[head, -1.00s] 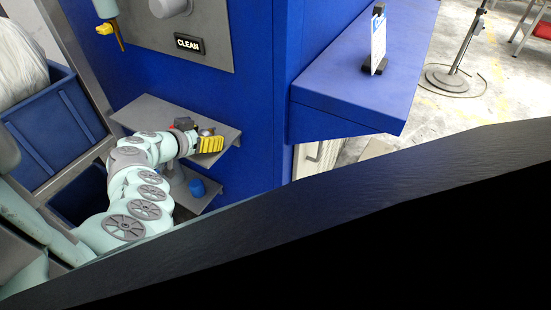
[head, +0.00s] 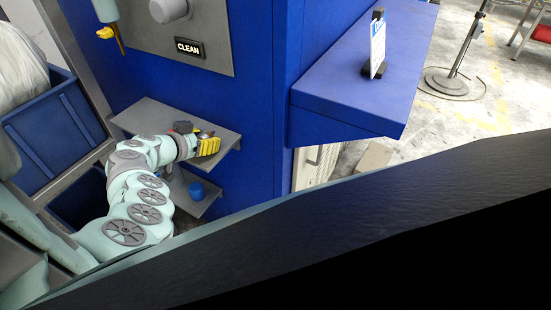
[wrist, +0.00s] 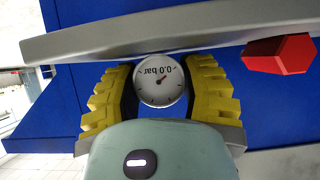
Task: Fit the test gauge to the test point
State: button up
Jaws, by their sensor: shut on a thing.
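The test gauge (wrist: 160,82) has a round white dial reading 0.0 bar, upside down in the wrist view. My gripper (wrist: 160,88) is shut on it, with a yellow ribbed finger on each side of the dial. In the head view my gripper (head: 207,147) is at the grey upper shelf (head: 226,134), near its right end. The gauge's stem is hidden behind the dial, and I cannot tell whether it touches anything. I cannot make out the test point in either view.
A red angular part (wrist: 280,55) is beside the gripper at right in the wrist view. A blue cup-like object (head: 197,189) is on the lower shelf. A blue ledge (head: 350,104) bearing a small sign (head: 377,48) juts out at right. A blue bin (head: 62,122) stands left.

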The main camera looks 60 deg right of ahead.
jog(key=shift+s+d+r, duration=0.1)
jog(key=shift+s+r, duration=0.05)
jog(key=shift+r, duration=0.25)
dwell(0.4)
jog(key=shift+r+p, duration=1.65)
jog(key=shift+r, duration=0.75)
jog(key=o, duration=0.7)
jog(key=shift+c, duration=0.2)
jog(key=c, duration=0.7)
